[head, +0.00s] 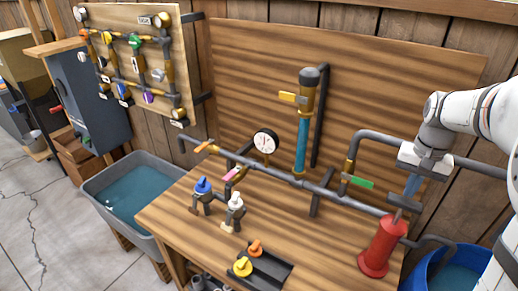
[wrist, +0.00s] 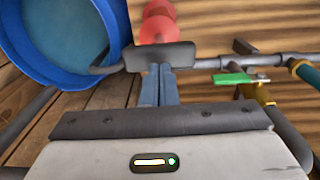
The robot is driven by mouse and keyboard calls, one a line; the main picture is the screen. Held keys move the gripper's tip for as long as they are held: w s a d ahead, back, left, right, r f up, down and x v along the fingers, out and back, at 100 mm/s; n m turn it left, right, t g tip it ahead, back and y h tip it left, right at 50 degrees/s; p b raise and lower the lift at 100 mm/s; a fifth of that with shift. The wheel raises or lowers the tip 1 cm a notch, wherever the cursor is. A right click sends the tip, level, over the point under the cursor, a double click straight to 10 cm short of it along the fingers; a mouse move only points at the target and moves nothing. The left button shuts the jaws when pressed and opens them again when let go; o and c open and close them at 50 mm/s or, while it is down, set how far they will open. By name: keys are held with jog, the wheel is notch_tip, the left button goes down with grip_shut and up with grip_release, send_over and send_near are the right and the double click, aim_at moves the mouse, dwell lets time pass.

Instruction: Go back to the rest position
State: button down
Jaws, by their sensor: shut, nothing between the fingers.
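My gripper (head: 411,187) is at the right of the head view, pointing down above the red pump (head: 383,248). Its blue fingers are together with nothing between them. In the wrist view the shut fingers (wrist: 159,86) reach up to the dark crossbar handle (wrist: 159,57) of the red pump. The handle (head: 405,202) lies just below the fingertips in the head view. I cannot tell whether they touch it.
Grey pipes with a green-handled valve (head: 357,182) run close to my gripper. A blue tub of water (head: 447,270) stands at the lower right. A gauge (head: 266,142), a blue column (head: 302,145) and small valves stand further left on the bench (head: 165,213).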

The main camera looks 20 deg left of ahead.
jog(key=shift+s+r, duration=0.15)
jog(key=shift+s, duration=0.15)
jog(key=s+a+n+t, duration=0.2)
jog(key=s+t, duration=0.1)
jog(key=s, duration=2)
jog(key=shift+r, duration=0.25)
